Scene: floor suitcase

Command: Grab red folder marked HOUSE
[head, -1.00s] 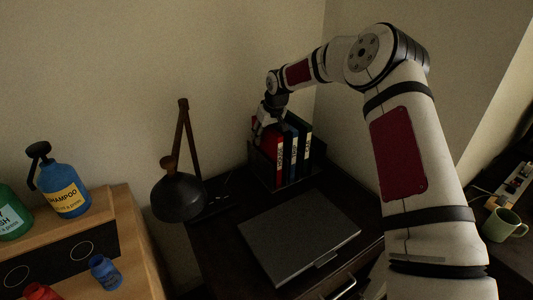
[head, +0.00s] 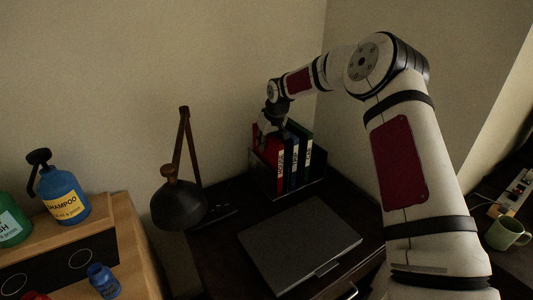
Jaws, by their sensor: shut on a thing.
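The red folder (head: 268,151) stands upright at the left end of a row in a dark holder (head: 291,188) on the desk. Its spine carries a white label whose small text I cannot read clearly. A blue folder (head: 292,153) and a dark green folder (head: 304,155) stand to its right. My gripper (head: 277,131) is down at the top of the red folder and is shut on it. The fingertips are dark and partly lost against the folders. The folder still sits in the holder.
A dark desk lamp (head: 179,203) stands left of the holder. A closed grey laptop (head: 299,243) lies in front. A shampoo bottle (head: 65,197) is on the wooden unit at left. A green mug (head: 505,233) is at right. Walls stand close behind the holder.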

